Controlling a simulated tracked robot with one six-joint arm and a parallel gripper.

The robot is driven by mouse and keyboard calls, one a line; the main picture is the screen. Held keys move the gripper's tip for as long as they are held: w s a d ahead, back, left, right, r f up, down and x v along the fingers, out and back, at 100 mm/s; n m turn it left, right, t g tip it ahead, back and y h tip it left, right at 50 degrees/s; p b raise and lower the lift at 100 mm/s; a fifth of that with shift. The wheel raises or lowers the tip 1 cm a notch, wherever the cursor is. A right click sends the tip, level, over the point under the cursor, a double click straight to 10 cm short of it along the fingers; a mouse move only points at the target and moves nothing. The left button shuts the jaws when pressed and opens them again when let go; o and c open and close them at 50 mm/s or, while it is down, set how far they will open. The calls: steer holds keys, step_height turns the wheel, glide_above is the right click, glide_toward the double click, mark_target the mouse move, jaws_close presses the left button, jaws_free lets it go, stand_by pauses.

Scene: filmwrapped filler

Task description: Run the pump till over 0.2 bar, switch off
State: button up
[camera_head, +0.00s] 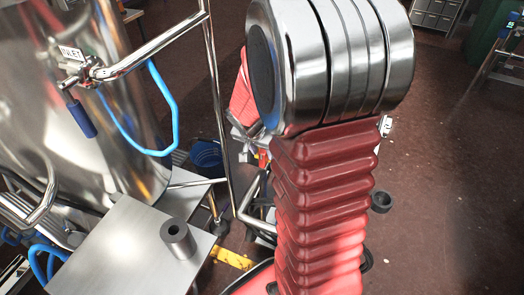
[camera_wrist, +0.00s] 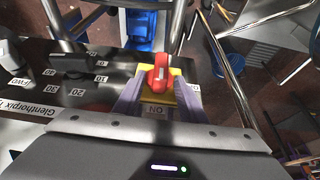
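In the wrist view, a red rotary switch (camera_wrist: 159,73) sits on a yellow plate (camera_wrist: 181,95) on a dark control panel (camera_wrist: 35,92). A label reading ON, upside down, lies at the plate's near edge. My gripper (camera_wrist: 162,82) has its two fingers apart, on either side of the red switch. I cannot tell whether they touch it. To the left is a black knob (camera_wrist: 70,63) with a numbered scale around it. In the head view my arm hides my gripper and the panel. No pressure reading is legible.
A large steel tank (camera_head: 90,100) with an INLET label (camera_head: 71,53), a blue hose (camera_head: 172,100) and a valve stands at the left. A metal table (camera_head: 125,255) is in front of it. Steel frame tubes (camera_head: 215,90) rise close to my arm. The floor at the right is mostly open.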

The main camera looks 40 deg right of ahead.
steer(key=shift+c, duration=0.7)
jaws_close()
steer(key=shift+w+a, duration=0.1)
steer(key=shift+w, duration=0.05)
steer(key=w+a+f+n+g+h, duration=0.2)
steer(key=w+f+n+g+h, duration=0.2)
steer(key=g+h, duration=0.6)
steer(key=shift+a+f+n+g+h, duration=0.15)
steer(key=shift+f+n+g+h, duration=0.2)
steer(key=shift+g, duration=1.15)
steer(key=shift+s+f, duration=0.1)
